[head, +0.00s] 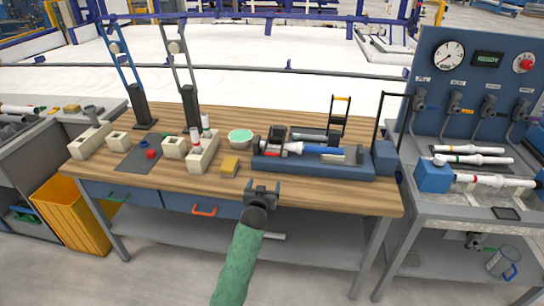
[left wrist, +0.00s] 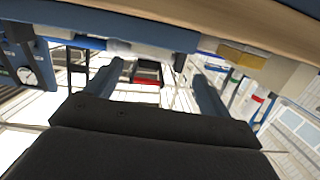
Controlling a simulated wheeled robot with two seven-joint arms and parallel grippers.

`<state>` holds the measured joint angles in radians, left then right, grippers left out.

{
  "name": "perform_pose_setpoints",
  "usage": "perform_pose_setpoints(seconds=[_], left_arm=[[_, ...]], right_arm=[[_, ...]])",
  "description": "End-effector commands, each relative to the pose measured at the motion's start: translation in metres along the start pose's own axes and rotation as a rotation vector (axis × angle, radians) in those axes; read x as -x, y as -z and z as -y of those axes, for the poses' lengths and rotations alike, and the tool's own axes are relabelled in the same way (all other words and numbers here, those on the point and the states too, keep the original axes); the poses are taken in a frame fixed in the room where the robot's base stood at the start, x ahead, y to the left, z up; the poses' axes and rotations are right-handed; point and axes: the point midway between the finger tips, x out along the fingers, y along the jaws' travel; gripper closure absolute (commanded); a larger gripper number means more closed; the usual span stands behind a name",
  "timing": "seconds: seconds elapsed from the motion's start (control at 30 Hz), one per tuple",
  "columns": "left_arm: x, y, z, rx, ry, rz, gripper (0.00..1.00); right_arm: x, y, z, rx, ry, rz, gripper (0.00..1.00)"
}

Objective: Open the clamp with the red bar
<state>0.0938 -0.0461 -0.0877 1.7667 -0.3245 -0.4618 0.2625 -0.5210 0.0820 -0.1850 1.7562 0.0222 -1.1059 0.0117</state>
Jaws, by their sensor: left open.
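The clamp with the red bar (head: 271,146) is a small dark clamp at the left end of the long blue fixture (head: 315,166) on the workbench. It lies low, by the end of a blue and white pipe (head: 322,150). The red bar also shows in the left wrist view (left wrist: 146,83), between my fingers in the picture but beyond them. My left gripper (head: 262,190) is open and empty, in front of the bench's front edge and short of the clamp. Its two fingers also show in the left wrist view (left wrist: 160,86). My right gripper is in neither view.
A yellow block (head: 229,166), a green-topped bowl (head: 240,138) and a cream pipe holder (head: 203,155) stand left of the fixture. The wood at the front edge is clear.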

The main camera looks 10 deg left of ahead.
Motion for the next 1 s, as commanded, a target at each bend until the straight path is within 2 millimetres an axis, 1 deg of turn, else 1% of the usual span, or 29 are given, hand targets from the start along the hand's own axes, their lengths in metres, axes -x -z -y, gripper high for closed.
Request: perform_pose_setpoints(seconds=[0.03, 0.1, 0.2, 0.3, 0.47, 0.5, 0.57, 0.63, 0.8, 1.0], left_arm=[[-0.008, 0.015, -0.002, 0.003, -0.002, -0.032, 0.18], [-0.016, 0.032, -0.005, 0.006, -0.004, -0.074, 0.18], [-0.026, 0.050, -0.008, 0.011, -0.008, -0.119, 0.18], [-0.031, 0.061, -0.010, 0.013, -0.011, -0.147, 0.18], [-0.040, 0.066, -0.011, 0.012, -0.011, -0.153, 0.18], [-0.044, 0.068, -0.011, 0.012, -0.011, -0.153, 0.18], [-0.051, 0.069, -0.011, 0.012, -0.012, -0.153, 0.18], [-0.060, 0.071, -0.011, 0.013, -0.012, -0.152, 0.18], [-0.085, 0.074, -0.011, 0.012, -0.012, -0.151, 0.18], [-0.104, 0.075, -0.012, 0.013, -0.012, -0.151, 0.18]], right_arm=[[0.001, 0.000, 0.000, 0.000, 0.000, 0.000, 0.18], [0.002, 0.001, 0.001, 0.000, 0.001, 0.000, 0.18], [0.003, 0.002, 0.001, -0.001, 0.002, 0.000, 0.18], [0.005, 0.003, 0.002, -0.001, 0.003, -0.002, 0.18], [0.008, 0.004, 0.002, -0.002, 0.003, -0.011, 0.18], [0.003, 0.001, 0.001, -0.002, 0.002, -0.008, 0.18], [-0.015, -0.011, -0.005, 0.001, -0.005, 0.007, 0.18], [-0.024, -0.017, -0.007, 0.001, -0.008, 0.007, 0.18], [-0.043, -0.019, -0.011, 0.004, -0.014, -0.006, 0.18], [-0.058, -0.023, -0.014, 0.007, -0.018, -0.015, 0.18]])
